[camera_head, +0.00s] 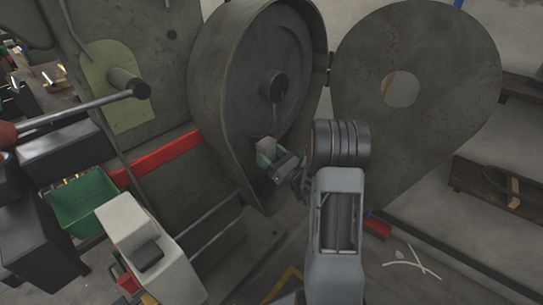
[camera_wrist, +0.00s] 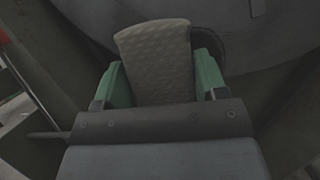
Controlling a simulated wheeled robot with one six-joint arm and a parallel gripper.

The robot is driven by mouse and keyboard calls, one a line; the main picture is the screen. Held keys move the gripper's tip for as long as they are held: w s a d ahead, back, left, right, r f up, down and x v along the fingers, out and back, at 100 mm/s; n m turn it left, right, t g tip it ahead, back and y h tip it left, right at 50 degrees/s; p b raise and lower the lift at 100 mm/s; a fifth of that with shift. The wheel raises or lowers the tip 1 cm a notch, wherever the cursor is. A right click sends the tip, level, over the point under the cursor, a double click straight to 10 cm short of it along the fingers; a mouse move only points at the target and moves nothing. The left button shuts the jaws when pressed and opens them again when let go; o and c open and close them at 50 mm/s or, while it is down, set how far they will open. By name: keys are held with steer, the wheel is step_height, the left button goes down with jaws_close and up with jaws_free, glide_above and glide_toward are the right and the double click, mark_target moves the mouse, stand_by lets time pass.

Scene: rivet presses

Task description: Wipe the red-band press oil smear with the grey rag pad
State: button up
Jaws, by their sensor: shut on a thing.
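The grey rag pad (camera_wrist: 155,58) is upright between the green fingers of my gripper (camera_wrist: 162,82), which is shut on it. In the head view my gripper (camera_head: 268,158) is in front of the lower part of the press's open round housing, with the pad (camera_head: 266,144) at its tip. The press (camera_head: 205,180) has a red band (camera_head: 160,159) across its body. I cannot tell whether the pad touches the housing's inner face. A dark patch shows behind the pad in the wrist view; I cannot tell whether it is the oil smear or shadow.
The round cover (camera_head: 440,70) stands swung open to the right of the housing. A hub (camera_head: 273,86) sticks out above my gripper. A green bin (camera_head: 83,200) and a long black-knobbed lever (camera_head: 85,109) are at left. A low pallet (camera_head: 500,190) lies at right.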

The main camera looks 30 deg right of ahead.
mark_target(273, 134)
steer(key=shift+w+a, duration=0.35)
steer(key=shift+w, duration=0.5)
stand_by(0.7)
steer(key=shift+d, duration=0.1)
steer(key=shift+w+d+b, duration=0.1)
steer(key=shift+w+d, duration=0.4)
steer(key=shift+d, duration=0.65)
steer(key=shift+w+d+b, duration=0.15)
steer(key=shift+w+d, duration=0.4)
steer(key=shift+d, duration=0.6)
steer(key=shift+w+d+b, duration=0.1)
steer(key=shift+w+d, duration=0.4)
steer(key=shift+d, duration=0.65)
steer(key=shift+s+a+p, duration=0.2)
steer(key=shift+s+a, duration=0.3)
steer(key=shift+a, duration=0.7)
steer(key=shift+s+a+p, duration=0.15)
steer(key=shift+s+a, duration=0.4)
steer(key=shift+a, duration=0.65)
steer(key=shift+s+a+p, duration=0.2)
steer(key=shift+s+a, duration=0.3)
steer(key=shift+a, duration=0.7)
steer(key=shift+s, duration=0.1)
